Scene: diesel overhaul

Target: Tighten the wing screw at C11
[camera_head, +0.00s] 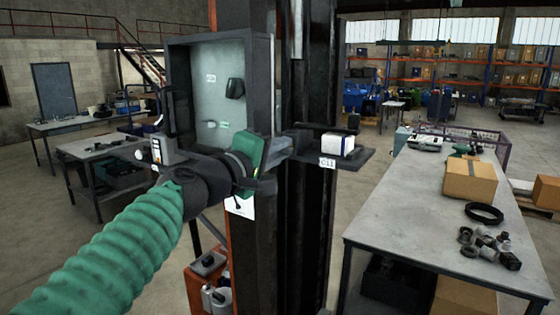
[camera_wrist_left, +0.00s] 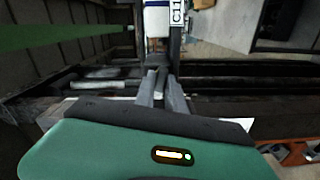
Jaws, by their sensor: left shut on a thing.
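The label C11 (camera_head: 327,162) is on the front edge of a dark bracket (camera_head: 357,158) on the dark column. It also shows at the top of the wrist view (camera_wrist_left: 177,12). My left gripper (camera_head: 298,141) comes in from the left at the bracket's left end, just left of the label. In the wrist view its two fingers (camera_wrist_left: 162,82) are close together on a small dark part (camera_wrist_left: 158,62), which I take to be the wing screw. The fingers hide most of its shape. My right gripper is in neither view.
A white block with a blue base (camera_head: 338,145) sits on the bracket. An open grey cabinet (camera_head: 222,60) stands behind my left wrist. At right, a workbench (camera_head: 408,210) holds a cardboard box (camera_head: 469,181), a black ring (camera_head: 484,213) and several small parts.

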